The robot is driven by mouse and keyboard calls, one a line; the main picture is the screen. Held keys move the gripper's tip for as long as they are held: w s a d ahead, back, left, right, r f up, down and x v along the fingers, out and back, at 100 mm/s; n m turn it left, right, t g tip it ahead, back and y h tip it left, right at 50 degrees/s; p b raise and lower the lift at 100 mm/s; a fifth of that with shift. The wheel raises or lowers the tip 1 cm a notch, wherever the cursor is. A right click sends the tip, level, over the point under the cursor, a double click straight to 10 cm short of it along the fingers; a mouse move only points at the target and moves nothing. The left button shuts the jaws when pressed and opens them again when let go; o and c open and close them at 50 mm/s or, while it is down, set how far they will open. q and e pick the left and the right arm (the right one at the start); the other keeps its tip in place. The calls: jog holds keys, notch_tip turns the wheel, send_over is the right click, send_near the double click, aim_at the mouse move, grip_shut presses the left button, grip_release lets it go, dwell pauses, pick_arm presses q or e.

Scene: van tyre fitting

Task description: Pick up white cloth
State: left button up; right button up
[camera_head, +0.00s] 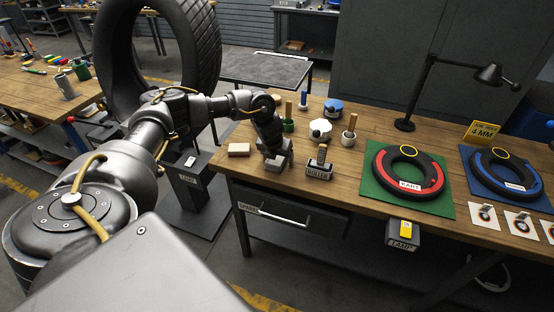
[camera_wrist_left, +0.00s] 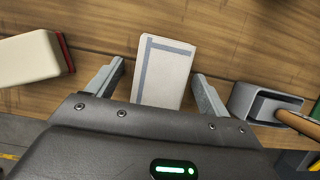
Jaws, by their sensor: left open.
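The white cloth (camera_wrist_left: 165,75) lies flat on the wooden bench in the left wrist view. It is folded into a rectangle with a grey-blue stripe along its edges. My left gripper (camera_wrist_left: 158,85) is open, with one finger on each side of the cloth and a gap to each. The near end of the cloth is hidden behind the gripper body. In the head view my left gripper (camera_head: 278,163) is low over the bench's front edge, and I cannot make out the cloth there. My right gripper is not in view.
A cream block (camera_head: 239,149) lies left of my left gripper. The roller holder (camera_head: 318,171) stands close on its right. Several pots and tools stand behind. A green mat (camera_head: 379,194) with a tyre lies further right. A drawer (camera_head: 290,211) is below the bench top.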

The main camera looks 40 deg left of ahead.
pick_arm(q)
jog(key=shift+f, duration=0.1)
jog(key=c, duration=1.1)
jog(key=shift+r, duration=0.6)
jog(key=v, duration=0.1)
jog(key=b+v, duration=0.1)
jog(key=v, duration=0.1)
jog(key=shift+w+r, duration=0.15)
jog(key=shift+w, duration=0.1)
jog(key=s+r, duration=0.2)
jog(key=r, duration=0.1)
jog(key=s+r, duration=0.1)
jog(key=shift+s+d+r, duration=0.15)
jog(key=shift+d+r, duration=0.15)
jog(key=shift+d, duration=0.05)
jog(key=shift+s+d+r+p, duration=0.45)
jog(key=shift+s+r, duration=0.3)
jog(key=shift+s, duration=0.85)
jog(key=shift+s+d+r+p, duration=0.45)
jog(key=shift+s+r, duration=0.3)
jog(key=shift+s, duration=0.9)
jog(key=shift+s+d+r+p, duration=0.45)
jog(key=shift+s+r, duration=0.3)
jog(key=shift+s, duration=0.85)
